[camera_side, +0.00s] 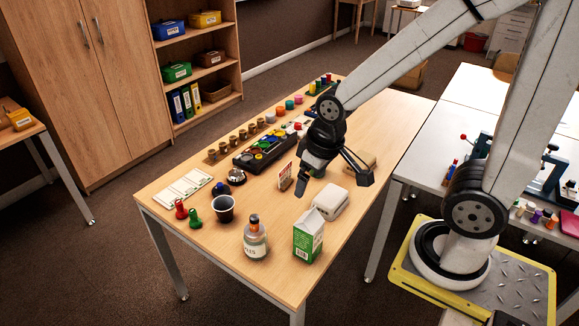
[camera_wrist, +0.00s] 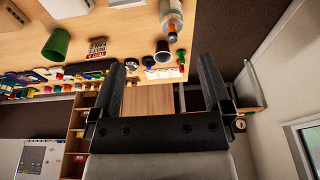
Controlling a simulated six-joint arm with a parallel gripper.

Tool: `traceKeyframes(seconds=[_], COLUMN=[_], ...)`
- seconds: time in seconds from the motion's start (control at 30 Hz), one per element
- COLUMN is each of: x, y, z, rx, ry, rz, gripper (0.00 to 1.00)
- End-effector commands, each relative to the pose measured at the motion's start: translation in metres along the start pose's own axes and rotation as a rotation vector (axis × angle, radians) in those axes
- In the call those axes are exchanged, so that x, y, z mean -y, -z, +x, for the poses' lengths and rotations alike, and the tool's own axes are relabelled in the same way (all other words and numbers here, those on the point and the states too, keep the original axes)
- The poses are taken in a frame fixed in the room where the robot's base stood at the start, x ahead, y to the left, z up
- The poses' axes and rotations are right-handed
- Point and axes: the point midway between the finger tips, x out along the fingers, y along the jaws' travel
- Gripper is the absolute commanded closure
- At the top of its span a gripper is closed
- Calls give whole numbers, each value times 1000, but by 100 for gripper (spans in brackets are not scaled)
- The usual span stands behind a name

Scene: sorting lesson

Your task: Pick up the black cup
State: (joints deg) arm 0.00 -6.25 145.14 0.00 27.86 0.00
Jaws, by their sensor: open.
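The black cup (camera_side: 223,209) stands upright near the front left of the wooden table, its mouth open upward. In the wrist view the black cup (camera_wrist: 163,51) appears small, between the lines of my two fingers and beside a bottle. My gripper (camera_side: 335,179) is above the table to the right of the cup and well apart from it. In the wrist view my gripper (camera_wrist: 162,64) shows its two fingers spread wide with nothing held between them.
A bottle (camera_side: 255,240) and a green-and-white carton (camera_side: 308,238) stand right of the cup. Red (camera_side: 180,208) and green (camera_side: 194,217) pieces, a bell (camera_side: 236,177) and a white tray (camera_side: 183,187) are near its left and back. A white box (camera_side: 330,203) sits below my gripper.

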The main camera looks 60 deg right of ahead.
Motion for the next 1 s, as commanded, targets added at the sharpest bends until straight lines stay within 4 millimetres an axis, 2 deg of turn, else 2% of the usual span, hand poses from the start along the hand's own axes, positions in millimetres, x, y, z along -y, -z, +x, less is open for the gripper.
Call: traceKeyframes(seconds=[0.2,0.57,0.77,1.0], x=[0,6,12,20], y=[5,16,27,57], z=[-18,-10,-4,5], rx=[0,52,93,173], ry=[4,90,162,310], rz=[13,264,465,855], gripper=[0,0,0,0])
